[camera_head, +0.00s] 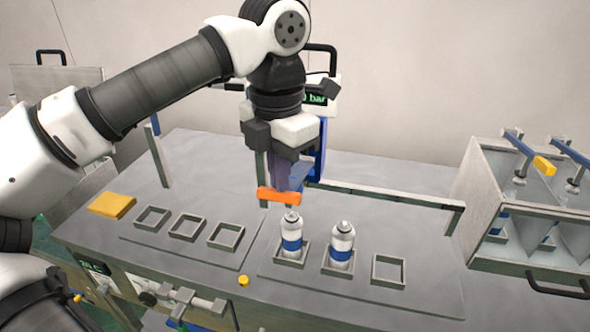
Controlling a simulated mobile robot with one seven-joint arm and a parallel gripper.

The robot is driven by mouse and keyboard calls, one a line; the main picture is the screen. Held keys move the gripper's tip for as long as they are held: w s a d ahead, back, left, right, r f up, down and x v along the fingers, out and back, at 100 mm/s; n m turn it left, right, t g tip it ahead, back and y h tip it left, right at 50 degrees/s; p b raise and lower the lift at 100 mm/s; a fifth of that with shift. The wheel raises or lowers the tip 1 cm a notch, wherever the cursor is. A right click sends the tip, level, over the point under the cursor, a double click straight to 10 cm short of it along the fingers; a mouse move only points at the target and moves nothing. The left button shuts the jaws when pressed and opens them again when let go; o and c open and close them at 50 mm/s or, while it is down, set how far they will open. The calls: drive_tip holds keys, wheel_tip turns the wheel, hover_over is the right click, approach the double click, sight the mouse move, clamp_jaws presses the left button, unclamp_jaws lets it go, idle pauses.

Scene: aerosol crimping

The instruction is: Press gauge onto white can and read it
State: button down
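Two whitish cans with blue bands and narrow tops stand upright in square holders: a left can (291,232) and a right can (342,238). My gripper (284,186) points down over the left can. A bluish-purple part and an orange bar (279,195) show at its lower end, with the bar just above the left can's top. I cannot tell whether they are fingers or a held gauge, or whether the bar touches the can. A dark display (317,98) with green figures ending in "0 bar" stands behind my wrist, partly hidden.
An empty square holder (388,271) is right of the cans; several more are at the left. A yellow block (111,205) lies at the bench's left. A divided metal rack (485,190) with cans is at the right. A low rail (390,195) runs behind the cans.

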drive_tip(key=shift+s+a+f+b, duration=0.1)
drive_tip(key=shift+s+f+b, duration=0.15)
drive_tip(key=shift+f+b, duration=0.8)
drive_tip(key=shift+s+a+f+b, duration=0.1)
drive_tip(key=shift+s+f+b, duration=0.1)
drive_tip(key=shift+f+b, duration=0.8)
drive_tip(key=shift+s+a+f+b, duration=0.1)
drive_tip(key=shift+s+f+b, duration=0.15)
drive_tip(key=shift+f+b, duration=0.8)
drive_tip(key=shift+f+p, duration=0.3)
drive_tip(key=shift+p, duration=0.15)
drive_tip(key=p, duration=1.1)
approach(277, 201)
drive_tip(key=shift+w+d+r, duration=0.2)
drive_tip(key=shift+w+r, duration=0.3)
drive_tip(key=shift+w+d+r, duration=0.15)
drive_tip(key=shift+w+r, duration=0.3)
drive_tip(key=shift+w, duration=0.05)
